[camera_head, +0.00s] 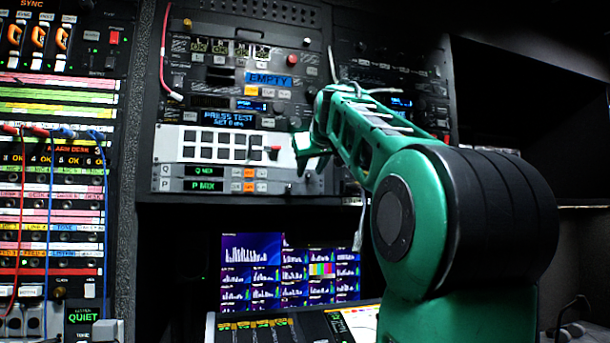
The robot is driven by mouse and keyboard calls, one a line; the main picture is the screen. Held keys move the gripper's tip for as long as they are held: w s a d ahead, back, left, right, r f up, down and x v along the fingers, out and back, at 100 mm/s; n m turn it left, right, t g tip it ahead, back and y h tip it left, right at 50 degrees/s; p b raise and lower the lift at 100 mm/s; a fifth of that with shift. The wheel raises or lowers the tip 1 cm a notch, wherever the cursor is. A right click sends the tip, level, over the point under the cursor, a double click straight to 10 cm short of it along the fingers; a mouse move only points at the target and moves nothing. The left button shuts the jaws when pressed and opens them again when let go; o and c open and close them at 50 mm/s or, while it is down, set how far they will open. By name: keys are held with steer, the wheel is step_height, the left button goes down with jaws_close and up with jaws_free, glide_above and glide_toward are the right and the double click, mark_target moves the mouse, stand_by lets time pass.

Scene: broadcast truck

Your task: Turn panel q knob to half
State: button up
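The panel q row (203,171) is the upper of two labelled strips at the bottom of the middle rack unit. It has a "Q" tag, a green-lettered display and small orange and grey buttons. Its knob is not clearly seen; the right end of the row lies close to my gripper. My green gripper (308,152) is in front of the right edge of that unit, beside the white button pad and a little above the q row's right end.
The "P MIX" row (205,185) lies directly below. A white pad of black buttons (225,146) sits above. A red cable (166,60) and a white cable (361,225) hang nearby. Lit monitors (290,272) and a mixing desk (285,326) stand below. A patch bay (50,180) fills the left.

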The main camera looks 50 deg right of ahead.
steer(key=shift+w+d+f, duration=0.2)
steer(key=shift+w+d, duration=0.1)
steer(key=shift+w, duration=0.1)
jaws_close()
